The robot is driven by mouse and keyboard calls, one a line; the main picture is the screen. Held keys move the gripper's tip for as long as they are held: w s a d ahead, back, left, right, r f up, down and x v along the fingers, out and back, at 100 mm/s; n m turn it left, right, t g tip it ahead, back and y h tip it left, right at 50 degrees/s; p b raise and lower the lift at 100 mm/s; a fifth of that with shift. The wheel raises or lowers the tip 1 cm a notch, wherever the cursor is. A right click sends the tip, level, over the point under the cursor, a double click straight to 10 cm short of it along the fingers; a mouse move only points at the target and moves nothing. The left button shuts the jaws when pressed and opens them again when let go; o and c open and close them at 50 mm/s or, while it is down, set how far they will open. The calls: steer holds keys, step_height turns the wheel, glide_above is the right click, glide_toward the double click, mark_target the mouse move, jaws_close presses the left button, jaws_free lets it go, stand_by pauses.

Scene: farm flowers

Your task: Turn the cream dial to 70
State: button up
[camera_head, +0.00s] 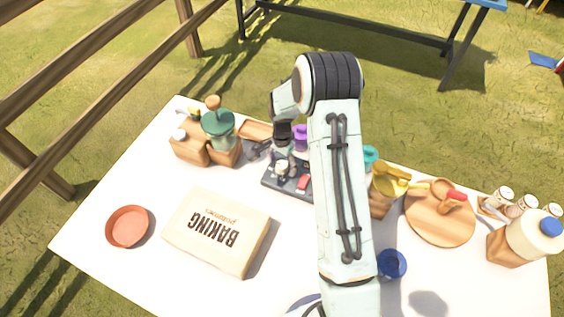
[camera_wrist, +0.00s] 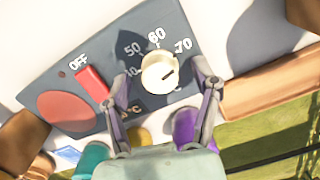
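The cream dial (camera_wrist: 159,73) sits on a blue-grey control panel (camera_wrist: 60,92) in the wrist view. The numbers 50, 60 and 70 show around its upper side; a number at its left is partly hidden. A short dark line on the dial slants to the right and slightly up, below the 70 mark. My gripper (camera_wrist: 160,70) is open, with one finger on each side of the dial and a visible gap to it. In the head view the panel (camera_head: 274,184) is partly hidden by my arm.
The panel also carries a red switch (camera_wrist: 91,83) by OFF and a round red button (camera_wrist: 67,111). On the table, a BAKING box (camera_head: 216,230) lies left of my arm, and a wooden round board (camera_head: 440,225) and blue cup (camera_head: 391,264) stand to its right.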

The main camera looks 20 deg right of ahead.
mark_target(282, 164)
step_height(282, 164, up, 12)
stand_by(0.5)
stand_by(0.3)
